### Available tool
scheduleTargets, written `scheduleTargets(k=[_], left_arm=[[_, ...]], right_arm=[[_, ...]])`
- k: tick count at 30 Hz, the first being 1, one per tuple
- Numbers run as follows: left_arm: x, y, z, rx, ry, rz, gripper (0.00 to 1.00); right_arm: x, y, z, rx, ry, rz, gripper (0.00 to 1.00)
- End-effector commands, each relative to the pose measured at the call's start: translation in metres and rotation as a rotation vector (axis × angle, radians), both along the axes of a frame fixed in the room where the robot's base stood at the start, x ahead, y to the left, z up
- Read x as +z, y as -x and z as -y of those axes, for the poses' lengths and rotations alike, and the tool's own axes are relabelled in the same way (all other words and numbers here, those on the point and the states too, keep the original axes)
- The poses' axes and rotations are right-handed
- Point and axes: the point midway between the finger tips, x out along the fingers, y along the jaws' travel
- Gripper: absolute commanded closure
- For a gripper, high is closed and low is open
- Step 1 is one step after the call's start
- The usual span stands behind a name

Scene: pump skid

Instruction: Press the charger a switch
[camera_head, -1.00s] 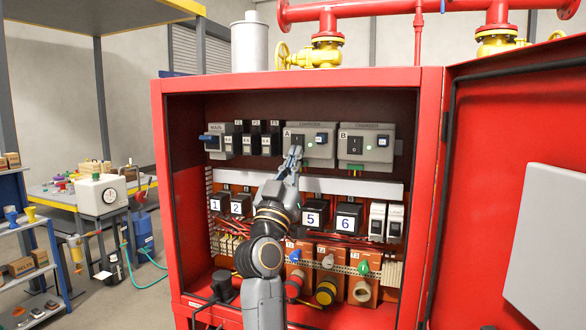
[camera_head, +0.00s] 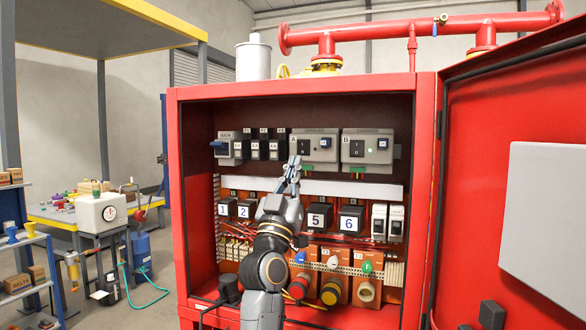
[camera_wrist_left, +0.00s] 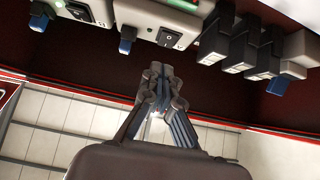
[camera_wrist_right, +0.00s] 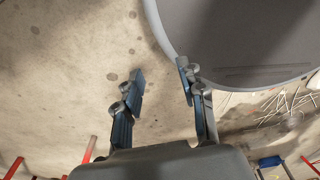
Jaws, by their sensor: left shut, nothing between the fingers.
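The charger A unit (camera_head: 316,157) is a grey box in the upper row of the red cabinet. Its black rocker switch (camera_head: 304,147) is left of a blue connector (camera_head: 325,143). In the left wrist view the same rocker (camera_wrist_left: 168,37) shows beside the blue connector (camera_wrist_left: 127,40). My left gripper (camera_head: 294,160) is shut and empty, just below the switch in the head view. In the left wrist view its fingertips (camera_wrist_left: 157,70) appear apart from the switch. My right gripper (camera_wrist_right: 159,85) is open and empty, outside the head view.
The charger B unit (camera_head: 367,160) with a green lamp is at the right. Small black breakers (camera_head: 265,149) and the main switch (camera_head: 227,148) are at the left. Numbered blocks (camera_head: 319,216) are below. The open red door (camera_head: 480,190) bounds the right side.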

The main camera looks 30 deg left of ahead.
Motion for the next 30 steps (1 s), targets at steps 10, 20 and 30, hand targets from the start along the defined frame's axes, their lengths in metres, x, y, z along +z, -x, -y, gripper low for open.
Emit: scheduleTargets(k=[10, 20, 30], left_arm=[[-0.046, 0.029, 0.007, 0.0, 0.0, -0.001, 1.0], [-0.078, 0.053, 0.013, 0.0, 0.0, -0.001, 1.0], [-0.079, 0.056, 0.013, 0.0, 0.001, 0.0, 1.0]], right_arm=[[-0.024, 0.003, 0.005, 0.001, 0.007, -0.006, 0.6], [-0.037, -0.01, 0.003, 0.001, 0.003, 0.013, 0.6], [-0.038, 0.006, -0.003, -0.002, -0.003, -0.009, 0.6]])
